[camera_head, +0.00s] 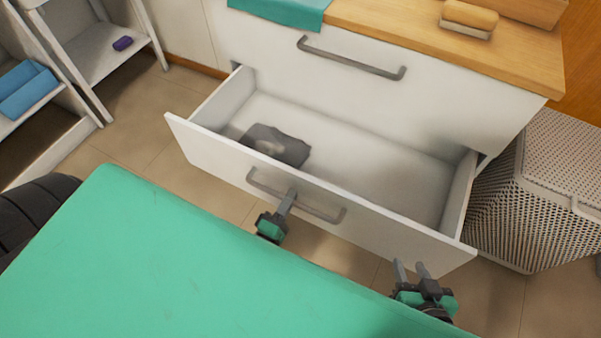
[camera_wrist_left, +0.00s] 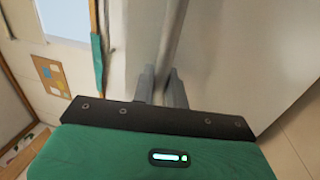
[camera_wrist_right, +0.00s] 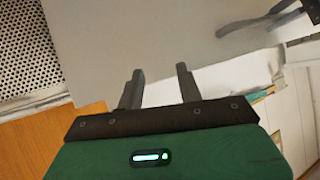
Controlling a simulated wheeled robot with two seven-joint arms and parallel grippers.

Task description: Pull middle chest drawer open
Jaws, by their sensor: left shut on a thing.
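The middle drawer (camera_head: 390,170) of the white chest stands pulled out, with its inside in view. Its front panel (camera_head: 400,232) carries a grey bar handle (camera_head: 325,215). My left gripper (camera_head: 290,198) is shut on the handle, left of its middle; the handle also shows between the fingers in the left wrist view (camera_wrist_left: 176,40). My right gripper (camera_head: 411,268) is open and empty, close to the right end of the front panel. In the right wrist view, its fingers (camera_wrist_right: 158,88) stand apart before the white panel (camera_wrist_right: 150,40).
A dark grey folded cloth (camera_head: 275,146) lies in the drawer. The closed upper drawer has its own handle (camera_head: 350,60). A white perforated basket (camera_head: 545,190) stands close on the right. A shelf (camera_head: 100,55) stands at the left.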

